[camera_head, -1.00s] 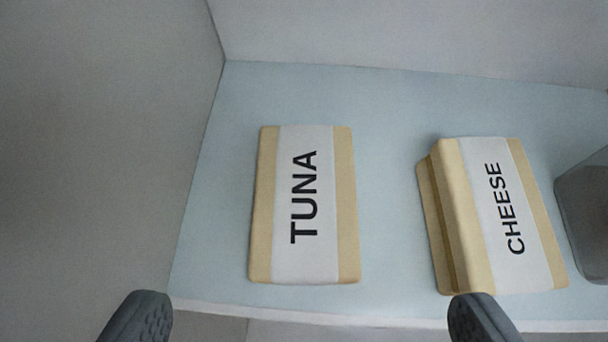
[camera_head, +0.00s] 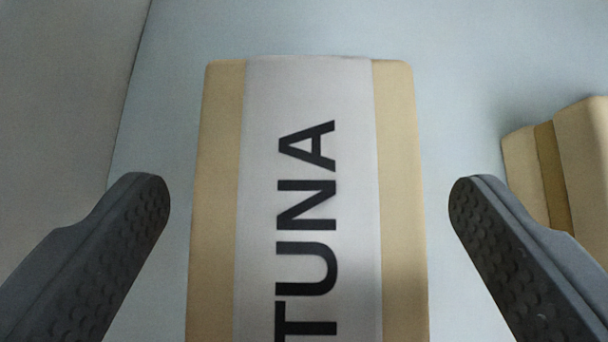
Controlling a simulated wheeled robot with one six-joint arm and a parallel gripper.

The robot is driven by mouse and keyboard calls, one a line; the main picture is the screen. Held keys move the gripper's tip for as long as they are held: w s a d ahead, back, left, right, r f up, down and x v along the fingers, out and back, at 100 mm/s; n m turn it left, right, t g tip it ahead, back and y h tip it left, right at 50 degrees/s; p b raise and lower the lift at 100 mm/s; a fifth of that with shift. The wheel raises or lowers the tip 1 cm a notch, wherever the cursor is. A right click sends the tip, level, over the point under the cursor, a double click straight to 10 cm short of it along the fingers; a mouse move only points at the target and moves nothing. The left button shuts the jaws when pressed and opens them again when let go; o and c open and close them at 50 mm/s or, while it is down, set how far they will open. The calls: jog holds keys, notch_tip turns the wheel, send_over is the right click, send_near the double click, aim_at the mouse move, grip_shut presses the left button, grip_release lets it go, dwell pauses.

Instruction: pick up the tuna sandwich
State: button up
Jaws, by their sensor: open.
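The tuna sandwich (camera_head: 400,200) lies on the pale blue shelf in the middle of the view. It is a tan slab with a white band that reads TUNA in black. Its near end runs out of the bottom of the picture. My gripper (camera_head: 310,195) is open, with one dark grey studded finger on the left of the sandwich and one on the right. A gap shows between each finger and the sandwich's sides, and nothing is held.
Part of another tan sandwich (camera_head: 572,165) lies at the right, beyond my right finger. A grey wall (camera_head: 60,90) stands at the left. The pale blue shelf (camera_head: 460,40) is bare behind the tuna sandwich.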

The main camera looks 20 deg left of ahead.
aim_at(307, 254)
jog(key=shift+x, duration=1.55)
jog(key=shift+c, duration=0.5)
jog(key=c, duration=1)
